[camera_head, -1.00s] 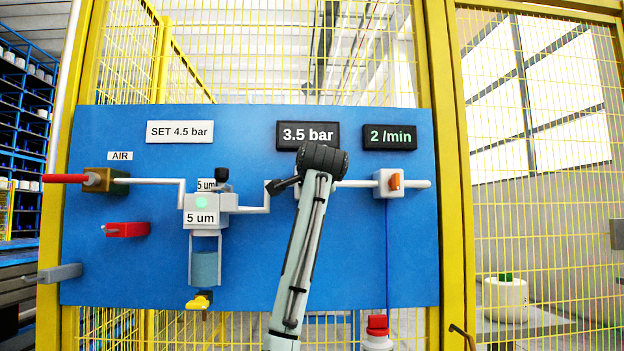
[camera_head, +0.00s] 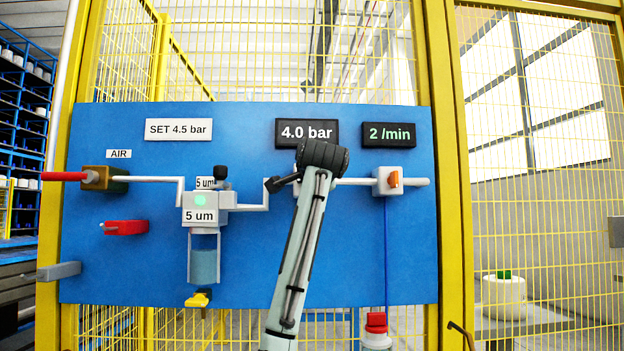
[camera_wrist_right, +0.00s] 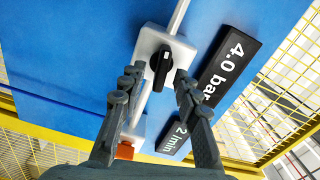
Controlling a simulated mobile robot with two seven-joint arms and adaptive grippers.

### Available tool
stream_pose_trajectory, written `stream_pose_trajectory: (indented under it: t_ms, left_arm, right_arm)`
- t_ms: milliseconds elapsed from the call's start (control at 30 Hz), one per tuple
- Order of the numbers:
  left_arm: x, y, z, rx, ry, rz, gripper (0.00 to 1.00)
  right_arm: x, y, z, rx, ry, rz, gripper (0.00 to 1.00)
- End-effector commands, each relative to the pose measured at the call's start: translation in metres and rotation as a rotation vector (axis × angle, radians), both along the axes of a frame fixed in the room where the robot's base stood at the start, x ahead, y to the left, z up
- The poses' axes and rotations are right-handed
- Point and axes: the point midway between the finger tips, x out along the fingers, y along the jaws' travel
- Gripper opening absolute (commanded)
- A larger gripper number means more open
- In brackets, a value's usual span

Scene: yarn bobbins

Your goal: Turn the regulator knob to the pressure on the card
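The white card (camera_head: 179,129) at the upper left of the blue panel reads SET 4.5 bar. The dark pressure display (camera_head: 307,133) reads 4.0 bar; it also shows in the right wrist view (camera_wrist_right: 228,70). The black regulator knob (camera_wrist_right: 161,68) sits on a light grey block (camera_wrist_right: 181,52) in the right wrist view. My right gripper (camera_wrist_right: 158,76) is open, with its fingers on either side of the knob and visible gaps to it. In the head view my right arm hides the knob and most of the regulator. My left gripper is not in view.
A filter (camera_head: 204,215) marked 5 um hangs left of the regulator. A red-handled air valve (camera_head: 104,179) is at the far left. Yellow mesh fencing surrounds the panel.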

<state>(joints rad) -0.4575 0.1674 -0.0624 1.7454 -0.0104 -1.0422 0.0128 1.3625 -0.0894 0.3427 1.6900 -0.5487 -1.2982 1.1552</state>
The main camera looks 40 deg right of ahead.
Motion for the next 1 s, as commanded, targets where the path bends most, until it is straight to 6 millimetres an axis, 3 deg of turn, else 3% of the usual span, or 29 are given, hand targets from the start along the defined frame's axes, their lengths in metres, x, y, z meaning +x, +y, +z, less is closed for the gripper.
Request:
stream_pose_trajectory:
  t_ms: [500, 700, 1000]
  left_arm:
    - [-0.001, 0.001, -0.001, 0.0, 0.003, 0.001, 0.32]
    - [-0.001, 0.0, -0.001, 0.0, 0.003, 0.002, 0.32]
    - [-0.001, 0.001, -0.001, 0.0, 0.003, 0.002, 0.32]
  right_arm:
    - [-0.083, 0.051, 0.0, 0.0, -0.001, 0.0, 0.32]
    - [-0.095, 0.058, 0.0, 0.001, -0.001, 0.0, 0.32]
    - [-0.095, 0.058, 0.0, 0.001, -0.001, 0.0, 0.32]
